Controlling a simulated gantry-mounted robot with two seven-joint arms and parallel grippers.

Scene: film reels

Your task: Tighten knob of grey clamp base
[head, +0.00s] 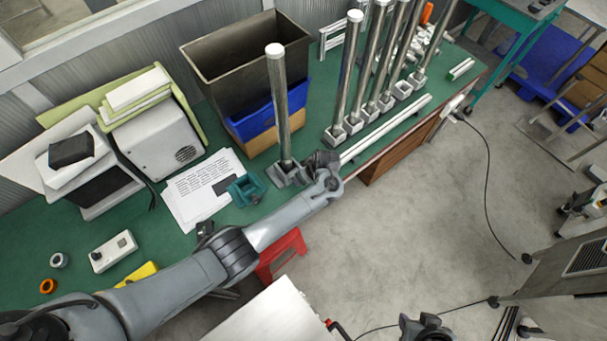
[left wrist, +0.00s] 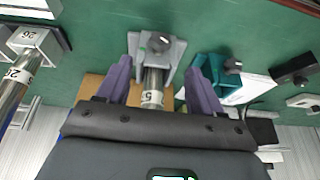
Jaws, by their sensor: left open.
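The grey clamp base (head: 284,177) stands on the green table near its front edge, with a tall metal pole (head: 279,105) upright in it. In the left wrist view the grey clamp base (left wrist: 172,52) carries a black knob (left wrist: 159,41), and the pole (left wrist: 153,88) has a numbered white label. My left gripper (head: 320,163) is beside the base in the head view. In the left wrist view its purple fingers (left wrist: 160,72) are open, one on each side of the pole, with the knob just beyond the fingertips.
A teal clamp (head: 246,189) sits close to the left of the base, near printed sheets (head: 200,190). A brown bin (head: 240,60) and blue crate (head: 258,122) stand behind. Several other poles in bases (head: 352,122) stand to the right, beside white rails (head: 385,130).

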